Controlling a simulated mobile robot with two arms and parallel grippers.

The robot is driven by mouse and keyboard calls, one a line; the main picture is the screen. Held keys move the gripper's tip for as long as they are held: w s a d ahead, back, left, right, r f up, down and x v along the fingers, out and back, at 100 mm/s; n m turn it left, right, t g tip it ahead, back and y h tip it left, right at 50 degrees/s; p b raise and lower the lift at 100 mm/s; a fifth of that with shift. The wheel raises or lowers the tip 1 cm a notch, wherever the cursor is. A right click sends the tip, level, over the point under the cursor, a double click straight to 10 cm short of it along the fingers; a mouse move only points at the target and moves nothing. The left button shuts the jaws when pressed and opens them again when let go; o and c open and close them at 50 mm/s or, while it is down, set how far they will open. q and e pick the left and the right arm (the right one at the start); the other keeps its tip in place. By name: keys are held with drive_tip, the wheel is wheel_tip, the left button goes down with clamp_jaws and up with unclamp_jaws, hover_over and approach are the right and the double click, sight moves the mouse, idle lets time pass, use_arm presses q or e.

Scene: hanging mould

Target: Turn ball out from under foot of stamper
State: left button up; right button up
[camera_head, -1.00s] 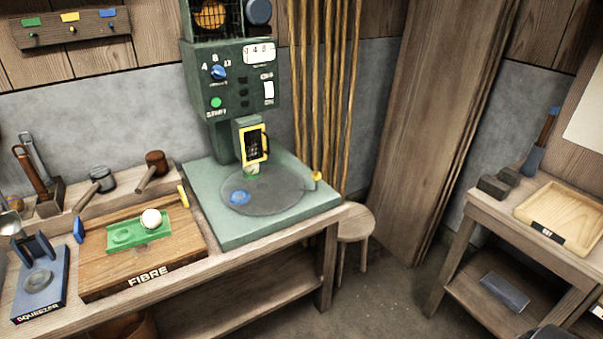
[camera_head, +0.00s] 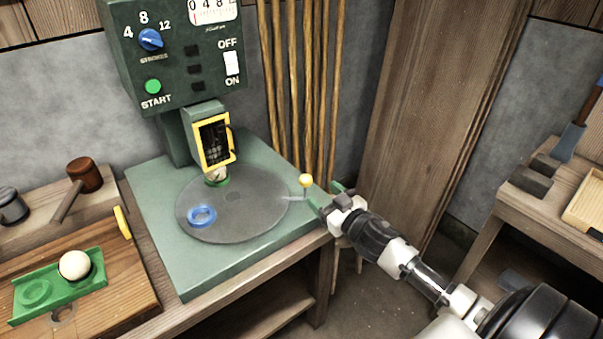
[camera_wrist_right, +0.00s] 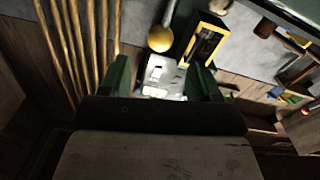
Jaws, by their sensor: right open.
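The green stamper (camera_head: 135,196) stands on the bench with a yellow-framed head (camera_head: 213,140). Under its foot, a small pale ball (camera_head: 215,173) sits in a green ring at the back of the grey turntable (camera_head: 240,217); the foot partly hides it. A blue ring (camera_head: 202,216) lies at the turntable's front left. A yellow-knobbed handle (camera_head: 305,181) stands at the turntable's right edge. My right gripper (camera_head: 326,197) is open, just right of the handle and apart from it. The yellow knob (camera_wrist_right: 160,39) shows ahead between the fingers in the right wrist view. My left gripper is out of view.
A dial (camera_head: 150,39), a START button (camera_head: 153,86) and an OFF/ON switch (camera_head: 232,63) are on the stamper's panel. A green mould (camera_head: 38,293) with a white ball (camera_head: 75,265) lies at left. Poles (camera_head: 310,100) stand behind the handle.

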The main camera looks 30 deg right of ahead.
sight(301, 177)
drive_tip(key=w, duration=0.2)
drive_tip(key=shift+w+a+r, duration=0.15)
drive_tip(key=shift+w+r, duration=0.05)
drive_tip(key=shift+w, duration=0.2)
drive_tip(key=w, duration=0.5)
drive_tip(key=shift+w+a+f, duration=0.1)
drive_tip(key=shift+w+f, duration=0.1)
drive_tip(key=shift+w, duration=0.1)
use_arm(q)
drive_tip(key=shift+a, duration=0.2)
use_arm(e)
drive_tip(key=shift+w, duration=0.65)
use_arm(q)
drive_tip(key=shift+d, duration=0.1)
use_arm(e)
drive_tip(key=shift+c, duration=0.3)
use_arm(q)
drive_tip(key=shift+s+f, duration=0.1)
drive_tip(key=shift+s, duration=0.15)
use_arm(e)
drive_tip(key=shift+a, duration=0.1)
clamp_jaws()
